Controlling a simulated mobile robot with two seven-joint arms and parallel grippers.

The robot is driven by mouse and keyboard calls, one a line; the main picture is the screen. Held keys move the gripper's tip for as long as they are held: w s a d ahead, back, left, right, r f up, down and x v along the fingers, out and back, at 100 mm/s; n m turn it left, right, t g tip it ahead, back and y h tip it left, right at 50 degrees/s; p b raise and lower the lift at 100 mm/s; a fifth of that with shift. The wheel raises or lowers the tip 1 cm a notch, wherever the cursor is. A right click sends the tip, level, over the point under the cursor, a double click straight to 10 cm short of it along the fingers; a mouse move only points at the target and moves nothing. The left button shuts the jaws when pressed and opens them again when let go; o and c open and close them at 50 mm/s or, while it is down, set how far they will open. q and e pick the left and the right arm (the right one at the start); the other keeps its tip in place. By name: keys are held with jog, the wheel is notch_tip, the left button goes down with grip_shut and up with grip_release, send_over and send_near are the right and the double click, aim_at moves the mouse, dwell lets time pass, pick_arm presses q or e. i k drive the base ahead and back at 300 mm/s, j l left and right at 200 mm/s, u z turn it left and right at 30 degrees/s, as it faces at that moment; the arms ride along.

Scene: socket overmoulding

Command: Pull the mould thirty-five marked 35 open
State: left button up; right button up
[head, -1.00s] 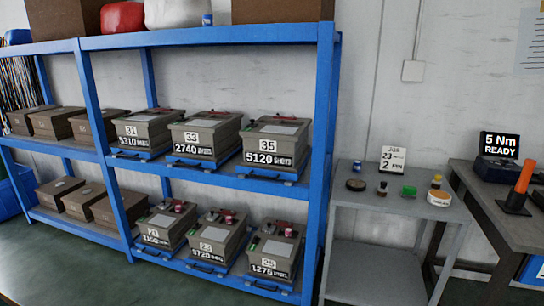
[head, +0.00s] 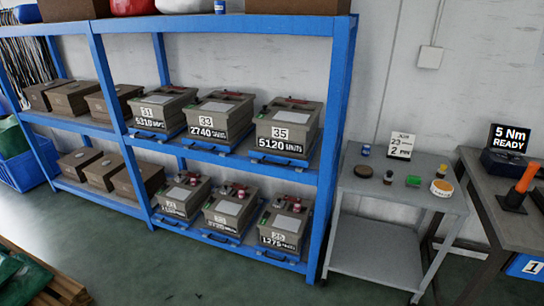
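The mould marked 35 (head: 287,133) is a grey-brown box with a pale plate on its lid and a label reading 5120. It sits on a blue pull-out tray (head: 262,168) at the right end of the upper shelf, beside mould 23 or 33 (head: 219,118), whose number is blurred. Mould 35 stands back in its bay, and its tray has a handle at the front edge. Neither of my grippers shows in the head view.
The blue rack (head: 333,150) has a right post close to mould 35. More moulds, including 25 (head: 284,225), stand on the lower shelf. A grey trolley (head: 376,186) with small pots and a card stands to the right. The floor before the rack is clear.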

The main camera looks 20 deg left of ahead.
aim_at(290, 134)
jog(key=i+j, duration=0.4)
jog(key=j, duration=0.15)
jog(key=i+j, duration=0.4)
jog(key=j, duration=0.15)
jog(key=i+j, duration=0.4)
jog(key=j, duration=0.15)
